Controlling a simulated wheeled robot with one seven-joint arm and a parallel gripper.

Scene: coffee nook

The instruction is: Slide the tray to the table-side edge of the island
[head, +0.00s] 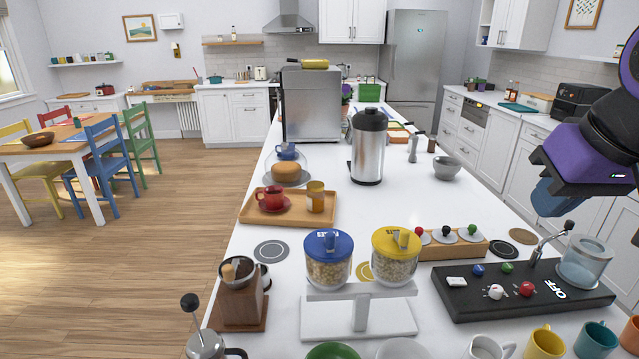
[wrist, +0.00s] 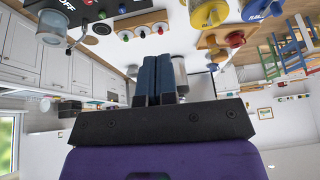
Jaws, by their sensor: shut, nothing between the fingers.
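The wooden tray (head: 294,211) lies flat on the white island (head: 395,205) in the head view. Its left side is at or very near the island's left edge, the side facing the dining table (head: 50,150); I cannot tell whether it overhangs. A red cup (head: 271,200) on a saucer and an amber jar (head: 316,198) stand upright on it. The tray (wrist: 213,39) also shows inverted at the upper right of the wrist view. My gripper (head: 546,205) is raised at the right, well apart from the tray. Its blue fingers (wrist: 158,76) are shut and empty.
A cake plate (head: 286,183) and steel urn (head: 367,147) stand behind the tray. A grey coaster (head: 271,251), wooden grinder (head: 240,293) and lidded jars (head: 329,262) are in front. The island top right of the tray is mostly clear.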

